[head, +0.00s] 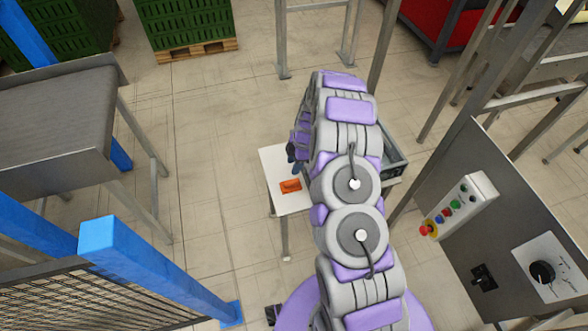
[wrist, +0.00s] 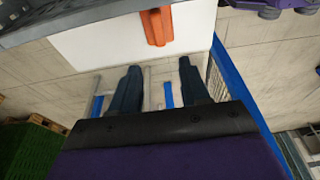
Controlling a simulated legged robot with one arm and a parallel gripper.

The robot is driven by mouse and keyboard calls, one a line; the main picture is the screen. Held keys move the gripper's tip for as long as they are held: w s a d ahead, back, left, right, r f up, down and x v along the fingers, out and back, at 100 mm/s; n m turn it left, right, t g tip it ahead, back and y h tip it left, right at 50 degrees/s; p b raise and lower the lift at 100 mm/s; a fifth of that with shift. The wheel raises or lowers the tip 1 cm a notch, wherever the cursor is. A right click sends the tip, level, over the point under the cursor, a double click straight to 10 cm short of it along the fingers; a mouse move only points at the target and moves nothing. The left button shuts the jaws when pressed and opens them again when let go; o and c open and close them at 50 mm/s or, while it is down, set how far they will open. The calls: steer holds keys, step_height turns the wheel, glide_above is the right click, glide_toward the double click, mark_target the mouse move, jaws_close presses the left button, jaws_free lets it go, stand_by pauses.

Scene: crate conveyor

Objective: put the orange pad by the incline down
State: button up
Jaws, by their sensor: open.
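The orange pad (head: 290,186) lies on a small white table (head: 272,163) in the head view. In the wrist view the orange pad (wrist: 157,26) shows at the top, on the white table top (wrist: 100,38). My gripper (wrist: 158,68) is open, with two dark fingers apart and nothing between them. It is apart from the pad. In the head view my gripper (head: 294,158) is mostly hidden by my arm; its dark fingers show over the table, just beyond the pad. I cannot make out the incline for sure.
A grey crate (head: 395,160) stands right of my arm, partly hidden. A control panel (head: 460,205) with coloured buttons is at the right. A grey conveyor (head: 60,115) and blue posts (head: 130,255) stand at the left. Green crates (head: 185,22) stand at the back. The floor between is clear.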

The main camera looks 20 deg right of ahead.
steer(key=s+a+r+m, duration=0.2)
steer(key=s+r, duration=0.2)
steer(key=r, duration=0.4)
steer(key=s+a+r+m+g, duration=0.15)
steer(key=s+r, duration=0.25)
steer(key=r, duration=0.4)
steer(key=s+a+r+m+t, duration=0.1)
steer(key=s+a+r+m, duration=0.2)
steer(key=r, duration=0.5)
steer(key=s+r+m+h, duration=0.1)
steer(key=s+r+m, duration=0.2)
steer(key=s+r, duration=0.35)
steer(key=s+r+m, duration=0.2)
steer(key=s+r, duration=0.1)
steer(key=s, duration=0.7)
steer(key=s+d+r+m+g+h, duration=0.1)
steer(key=s+d+m, duration=0.2)
steer(key=s, duration=1.1)
steer(key=m, duration=0.3)
steer(key=shift+s+r+h, duration=0.3)
steer(key=shift+s+h, duration=0.05)
steer(key=shift+h, duration=0.05)
